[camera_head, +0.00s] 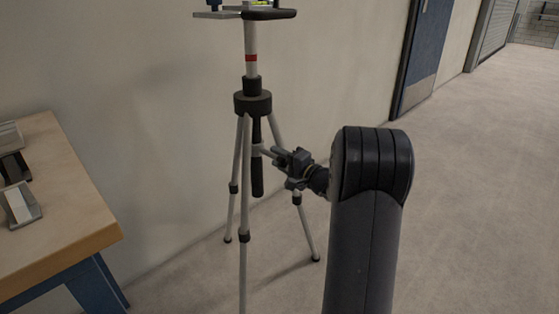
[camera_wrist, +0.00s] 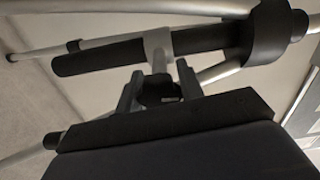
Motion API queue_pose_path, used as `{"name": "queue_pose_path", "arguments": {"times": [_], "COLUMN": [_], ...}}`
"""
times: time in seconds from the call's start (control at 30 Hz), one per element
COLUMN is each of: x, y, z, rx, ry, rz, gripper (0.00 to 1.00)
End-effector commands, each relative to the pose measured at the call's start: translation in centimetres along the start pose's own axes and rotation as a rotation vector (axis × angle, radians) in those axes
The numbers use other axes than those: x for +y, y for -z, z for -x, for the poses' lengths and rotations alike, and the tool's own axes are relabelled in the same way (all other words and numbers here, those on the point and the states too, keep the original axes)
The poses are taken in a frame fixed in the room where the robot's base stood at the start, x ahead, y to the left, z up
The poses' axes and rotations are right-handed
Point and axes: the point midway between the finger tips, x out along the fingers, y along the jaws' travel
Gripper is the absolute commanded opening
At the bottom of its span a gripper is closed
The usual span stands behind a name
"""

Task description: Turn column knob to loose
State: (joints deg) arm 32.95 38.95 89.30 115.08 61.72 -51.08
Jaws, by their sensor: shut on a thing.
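A tripod stands by the wall, its black hub (camera_head: 253,103) on splayed grey legs. Its pale centre column (camera_head: 251,37) rises above the hub and has a red band. A black tube (camera_head: 257,180) hangs below the hub, with a light grey collar and a short stem pointing right. The column knob (camera_wrist: 160,88), dark and small, sits at the end of the stem (camera_wrist: 158,62) in the wrist view. My gripper (camera_head: 287,159) is shut on the knob, with one finger on each side in the wrist view (camera_wrist: 159,86). The fingers partly hide the knob.
A wooden-topped table (camera_head: 75,200) with blue legs and small trays stands at the left. A plate (camera_head: 225,14) with a level sits on top of the tripod. A blue door (camera_head: 424,55) is behind at the right. The floor at the right is clear.

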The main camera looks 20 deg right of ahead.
Motion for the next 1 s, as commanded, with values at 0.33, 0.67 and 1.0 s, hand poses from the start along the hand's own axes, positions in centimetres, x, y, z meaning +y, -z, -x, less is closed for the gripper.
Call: {"name": "queue_pose_path", "arguments": {"times": [0.33,0.67,1.0], "x": [0.07,0.08,0.04], "y": [-0.1,-0.1,-0.04], "z": [-0.03,-0.03,-0.02], "rx": [-0.002,-0.002,-0.001], "ry": [-0.001,-0.001,-0.001], "rz": [0.075,0.079,0.078], "gripper": [0.13,0.13,0.57]}}
